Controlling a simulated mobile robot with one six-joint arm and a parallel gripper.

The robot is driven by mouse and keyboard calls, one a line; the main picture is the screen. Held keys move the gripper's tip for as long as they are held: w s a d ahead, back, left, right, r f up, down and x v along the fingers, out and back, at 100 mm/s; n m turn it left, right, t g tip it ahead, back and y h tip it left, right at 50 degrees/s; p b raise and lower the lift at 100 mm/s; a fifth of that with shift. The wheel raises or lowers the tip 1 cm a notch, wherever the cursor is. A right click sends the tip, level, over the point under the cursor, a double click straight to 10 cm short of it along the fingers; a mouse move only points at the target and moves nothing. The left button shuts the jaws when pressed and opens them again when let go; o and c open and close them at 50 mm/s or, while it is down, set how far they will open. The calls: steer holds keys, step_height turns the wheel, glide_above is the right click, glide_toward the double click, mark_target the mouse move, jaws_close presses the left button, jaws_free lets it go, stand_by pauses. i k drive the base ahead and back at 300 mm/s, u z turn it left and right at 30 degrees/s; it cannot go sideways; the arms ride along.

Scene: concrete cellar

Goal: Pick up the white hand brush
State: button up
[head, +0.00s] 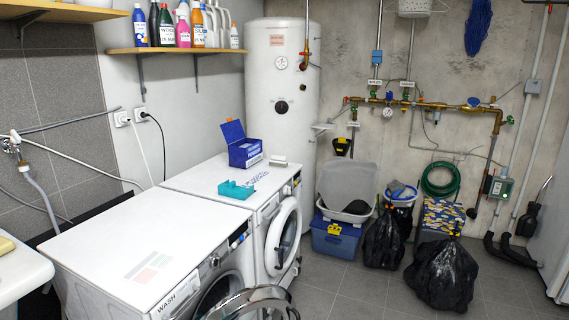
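A small whitish block-like thing (278,161), which looks like the white hand brush, lies on top of the farther white machine (205,178), near its back right corner. It is small in the head view, so its bristles are hard to make out. It lies just right of an open blue box (244,152) and seems apart from it. My gripper is not in view.
A teal tray (236,190) sits in front on the same machine. The nearer washer top (140,250) is mostly clear. Both round doors stand open. A white boiler (283,80) rises behind. Black bags (442,275) and a blue bin (335,238) stand on the floor at right.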

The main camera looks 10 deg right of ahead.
mark_target(279, 161)
steer(key=u, duration=0.1)
steer(key=i, duration=0.95)
steer(key=z, duration=0.05)
